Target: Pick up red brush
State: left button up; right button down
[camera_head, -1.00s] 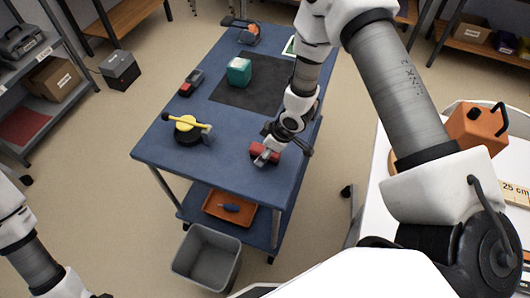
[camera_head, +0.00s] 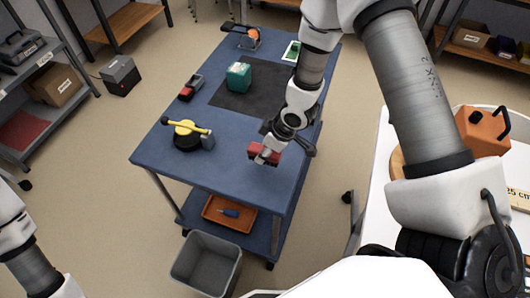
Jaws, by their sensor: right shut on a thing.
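The red brush (camera_head: 258,151) is at the right front part of the blue table (camera_head: 247,183). My right gripper (camera_head: 268,153) reaches down from the upper right and is shut on it. The gripper's fingers cover part of the brush. I cannot tell whether the brush touches the tabletop or is held slightly above it. My left arm shows at the lower left edge, away from the table, and its gripper is out of view.
A grey bin (camera_head: 205,265) stands on the floor in front.

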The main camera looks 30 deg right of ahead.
jog(key=s+a, duration=0.2)
jog(key=s, duration=0.1)
jog(key=s+a+b, duration=0.1)
jog(key=s+a, duration=0.1)
jog(key=s, duration=0.1)
jog(key=s+a+b, duration=0.1)
jog(key=s+a, duration=0.1)
jog(key=s, duration=0.2)
jog(key=shift+a+r, duration=0.1)
jog(key=shift+r, duration=0.25)
pick_arm(q)
jog(key=r+p, duration=0.1)
jog(key=p, duration=0.3)
pick_arm(e)
jog(key=shift+s+a+r, duration=0.15)
jog(key=shift+s+a, duration=0.2)
jog(key=shift+s, duration=0.25)
jog(key=shift+s+a+r, duration=0.1)
jog(key=shift+s+a, duration=0.25)
jog(key=shift+s, duration=0.2)
jog(key=c, duration=1.7)
grip_release()
jog(key=shift+f, duration=0.1)
